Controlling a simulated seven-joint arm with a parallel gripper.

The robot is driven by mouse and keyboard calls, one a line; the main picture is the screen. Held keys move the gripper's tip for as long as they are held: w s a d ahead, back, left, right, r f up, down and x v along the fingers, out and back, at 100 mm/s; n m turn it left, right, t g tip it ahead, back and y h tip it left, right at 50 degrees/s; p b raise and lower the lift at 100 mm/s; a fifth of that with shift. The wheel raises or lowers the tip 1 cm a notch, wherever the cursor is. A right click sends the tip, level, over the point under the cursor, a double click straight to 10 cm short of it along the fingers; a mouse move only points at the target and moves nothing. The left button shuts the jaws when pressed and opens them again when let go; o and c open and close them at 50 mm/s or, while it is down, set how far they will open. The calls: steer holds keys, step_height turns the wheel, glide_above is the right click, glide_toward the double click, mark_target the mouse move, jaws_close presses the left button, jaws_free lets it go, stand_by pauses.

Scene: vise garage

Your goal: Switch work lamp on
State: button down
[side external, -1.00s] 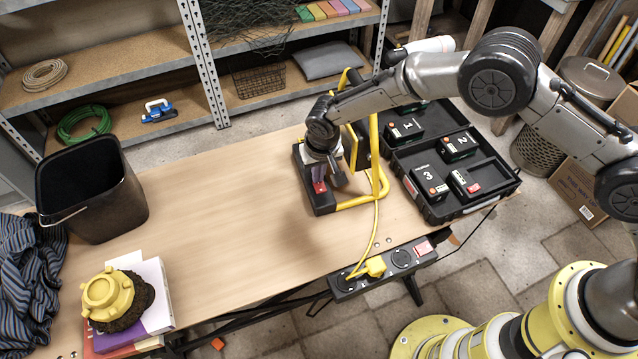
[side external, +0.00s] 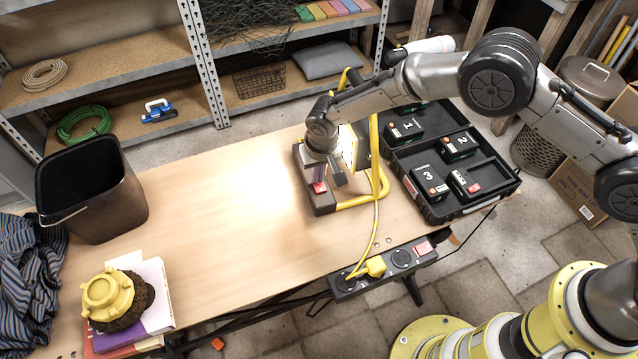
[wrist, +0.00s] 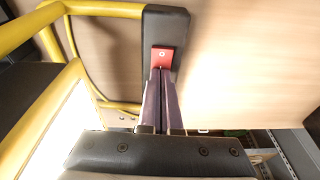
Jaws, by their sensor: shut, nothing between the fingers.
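The work lamp has a yellow tube frame (side external: 360,201), a dark base block and a lamp head (side external: 351,145) that glows bright and lights the table. A red switch (side external: 319,187) sits on the base block; the wrist view shows the switch (wrist: 162,57) with a small white mark, at the tips of my fingers. My gripper (side external: 318,181) points down at the base block. In the wrist view my gripper (wrist: 160,72) has its two purple-grey fingers together and empty, their tips touching or almost touching the switch's edge.
A black case (side external: 437,212) with numbered battery packs lies right of the lamp. A power strip (side external: 347,283) with a yellow plug is at the table's front edge. A black bin (side external: 88,190) and stacked books (side external: 156,300) stand at left. The table's middle is clear.

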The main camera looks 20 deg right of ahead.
steer(key=shift+v, duration=3.5)
steer(key=s+d+r+t, duration=0.1)
steer(key=s+d+r, duration=0.4)
steer(key=d+r, duration=0.5)
steer(key=s+d+r, duration=0.6)
steer(key=d+r, duration=0.2)
steer(key=r, duration=0.5)
steer(key=s+d, duration=0.4)
steer(key=s, duration=0.3)
steer(key=s+d+r+t, duration=0.1)
steer(key=s+d, duration=0.3)
steer(key=s, duration=0.3)
steer(key=s+d+t, duration=0.1)
steer(key=s+d, duration=0.3)
steer(key=s, duration=0.3)
steer(key=shift+r+n, duration=0.25)
steer(key=shift+n, duration=0.15)
